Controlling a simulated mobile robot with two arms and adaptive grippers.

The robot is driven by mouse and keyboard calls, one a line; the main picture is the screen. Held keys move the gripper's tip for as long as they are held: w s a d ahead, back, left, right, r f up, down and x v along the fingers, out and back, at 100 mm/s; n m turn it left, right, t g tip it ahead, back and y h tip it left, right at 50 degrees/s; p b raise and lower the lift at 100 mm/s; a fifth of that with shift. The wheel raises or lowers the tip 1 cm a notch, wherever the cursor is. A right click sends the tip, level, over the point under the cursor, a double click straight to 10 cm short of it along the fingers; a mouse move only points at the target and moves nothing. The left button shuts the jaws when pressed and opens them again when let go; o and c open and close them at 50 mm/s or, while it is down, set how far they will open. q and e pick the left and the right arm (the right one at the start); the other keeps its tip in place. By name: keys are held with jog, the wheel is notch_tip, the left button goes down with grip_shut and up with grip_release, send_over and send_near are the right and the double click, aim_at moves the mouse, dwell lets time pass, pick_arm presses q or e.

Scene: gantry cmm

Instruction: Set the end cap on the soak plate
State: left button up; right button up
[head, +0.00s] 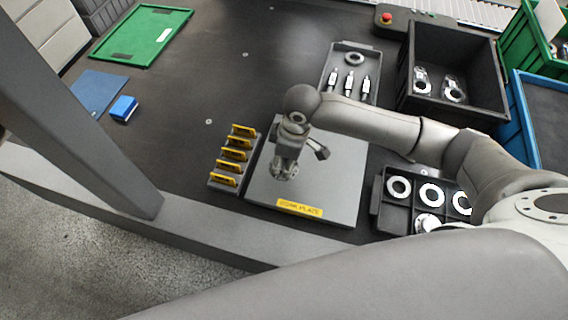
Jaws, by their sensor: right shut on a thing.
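The soak plate (325,184) is a flat grey square slab with a yellow label (299,209) on its front edge reading "SOAK PLATE". My right gripper (286,161) reaches in from the right and points down over the left part of the plate. It is shut on the end cap (284,173), a small metallic round part that shows only partly beneath the fingers. I cannot tell whether the cap touches the plate or hangs just above it. My left gripper is not in view.
A rack of yellow tags (233,155) stands close left of the plate. A dark tray with pale rings (399,187) is to its right. Behind are a tray of probes (349,84) and a black bin (452,70). The dark table at left is mostly clear around a blue block (123,108).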

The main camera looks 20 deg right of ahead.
aim_at(285, 161)
jog(key=shift+w+f, duration=0.2)
jog(key=shift+w+f+p, duration=0.15)
jog(key=shift+f+p, duration=0.15)
jog(key=shift+f, duration=1.4)
jog(key=shift+f, duration=0.15)
jog(key=o, duration=1.1)
jog(key=shift+o, duration=0.2)
jog(key=r, duration=0.4)
jog(key=d+r, duration=0.1)
jog(key=r, duration=0.3)
jog(key=s+r, duration=0.1)
jog(key=r, duration=0.3)
jog(key=shift+d+r, duration=0.1)
jog(key=shift+d, duration=0.1)
